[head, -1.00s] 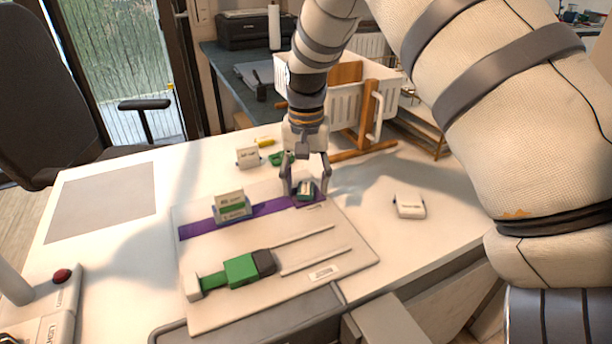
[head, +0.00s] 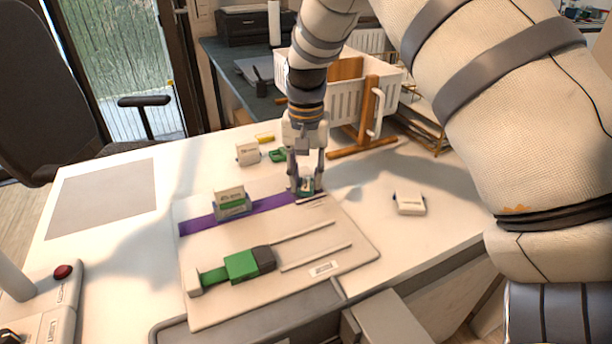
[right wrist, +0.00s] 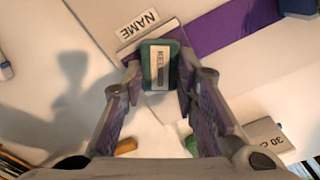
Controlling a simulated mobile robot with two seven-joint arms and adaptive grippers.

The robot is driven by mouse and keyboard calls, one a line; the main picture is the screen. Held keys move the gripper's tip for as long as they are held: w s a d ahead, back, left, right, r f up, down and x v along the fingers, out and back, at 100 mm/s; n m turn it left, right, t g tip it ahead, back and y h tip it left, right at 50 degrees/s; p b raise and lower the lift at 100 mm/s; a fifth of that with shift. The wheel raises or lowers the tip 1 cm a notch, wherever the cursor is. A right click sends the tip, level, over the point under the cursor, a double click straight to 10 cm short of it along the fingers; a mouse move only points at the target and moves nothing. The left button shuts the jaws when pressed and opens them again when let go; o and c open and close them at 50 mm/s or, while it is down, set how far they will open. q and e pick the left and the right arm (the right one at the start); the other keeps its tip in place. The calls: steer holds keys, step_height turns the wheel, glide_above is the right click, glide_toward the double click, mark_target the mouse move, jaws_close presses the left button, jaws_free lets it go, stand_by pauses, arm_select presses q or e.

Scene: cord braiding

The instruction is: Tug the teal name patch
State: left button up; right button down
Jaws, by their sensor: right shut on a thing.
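The teal name patch (right wrist: 159,65) is a small teal block with a white label. It sits between the fingertips of my right gripper (right wrist: 157,82), at the end of the purple strip (right wrist: 235,28) beside the white NAME label (right wrist: 138,23). In the head view the patch (head: 306,185) shows small between the fingers of the right gripper (head: 306,187), which is shut on it. The purple strip (head: 272,203) runs across the white board (head: 310,235). I cannot tell whether the patch touches the board. My left gripper is not in view.
A white-and-green block (head: 231,203) stands on the strip to the left. A green piece with a dark end (head: 241,268) lies on the front of the board. A white box (head: 409,203) lies to the right. A wooden stand with a white basket (head: 385,78) is behind.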

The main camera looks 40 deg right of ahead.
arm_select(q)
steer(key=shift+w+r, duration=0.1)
arm_select(e)
steer(key=c, duration=1.2)
jaws_free()
steer(key=shift+f, duration=0.1)
steer(key=shift+o, duration=0.6)
steer(key=shift+o, duration=1.1)
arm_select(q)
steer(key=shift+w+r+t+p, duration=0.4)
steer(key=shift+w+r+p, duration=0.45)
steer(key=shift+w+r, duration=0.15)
arm_select(e)
steer(key=shift+r, duration=3.05)
